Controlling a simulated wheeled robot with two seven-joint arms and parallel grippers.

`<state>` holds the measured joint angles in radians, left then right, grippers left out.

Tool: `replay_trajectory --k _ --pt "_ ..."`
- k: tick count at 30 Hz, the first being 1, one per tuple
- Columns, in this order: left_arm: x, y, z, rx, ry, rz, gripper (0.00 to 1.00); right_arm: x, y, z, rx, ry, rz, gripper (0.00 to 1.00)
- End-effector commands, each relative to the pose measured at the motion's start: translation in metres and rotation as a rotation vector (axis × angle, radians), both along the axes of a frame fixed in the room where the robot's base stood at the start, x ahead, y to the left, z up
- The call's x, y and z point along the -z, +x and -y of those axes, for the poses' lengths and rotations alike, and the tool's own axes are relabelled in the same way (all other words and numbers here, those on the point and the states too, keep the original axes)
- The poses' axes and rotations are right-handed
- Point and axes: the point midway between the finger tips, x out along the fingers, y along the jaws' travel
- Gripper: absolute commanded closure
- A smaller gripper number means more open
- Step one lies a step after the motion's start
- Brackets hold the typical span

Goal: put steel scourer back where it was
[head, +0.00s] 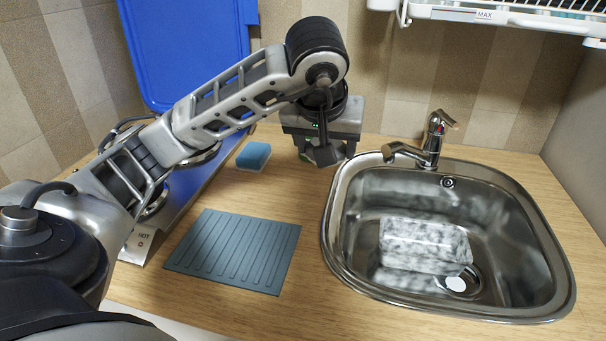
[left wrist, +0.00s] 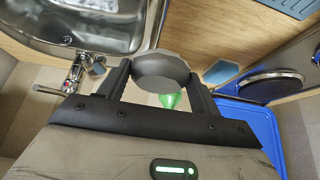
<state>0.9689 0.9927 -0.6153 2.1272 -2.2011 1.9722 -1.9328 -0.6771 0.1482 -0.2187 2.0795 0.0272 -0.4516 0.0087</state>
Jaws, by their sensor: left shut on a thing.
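My left gripper (head: 325,155) is low over the worktop, left of the tap and behind the sink. In the left wrist view its two fingers (left wrist: 160,85) are closed on a grey, rounded, faceted piece, which looks like the steel scourer (left wrist: 160,67). In the head view the gripper mostly hides that piece, and I cannot tell whether it touches the worktop. A green object (left wrist: 171,101) shows just beyond it in the left wrist view. My right gripper is not in view.
The steel sink (head: 335,225) holds a mottled grey-white block (head: 425,245). The tap (head: 432,140) stands close right of my gripper. A blue sponge (head: 253,156) and ribbed mat (head: 233,250) lie left. The hob (head: 200,165) has its blue lid (head: 185,50) raised. Worktop between mat and sink is clear.

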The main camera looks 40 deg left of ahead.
Motion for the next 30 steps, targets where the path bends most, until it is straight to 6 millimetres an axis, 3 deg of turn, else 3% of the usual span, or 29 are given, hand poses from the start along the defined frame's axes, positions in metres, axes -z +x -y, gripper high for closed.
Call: replay_trajectory --k 6,12,24,30 --pt "0.026 0.024 -0.049 -0.007 0.002 -0.008 0.54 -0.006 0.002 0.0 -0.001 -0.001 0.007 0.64" --pt "0.06 0.043 -0.081 -0.002 0.001 -0.008 0.54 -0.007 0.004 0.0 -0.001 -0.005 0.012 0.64" --pt "0.097 0.058 -0.107 0.001 0.0 -0.005 0.54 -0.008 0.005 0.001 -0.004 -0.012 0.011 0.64" --pt "0.121 0.057 -0.105 0.004 -0.001 -0.002 0.54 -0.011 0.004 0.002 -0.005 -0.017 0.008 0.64"
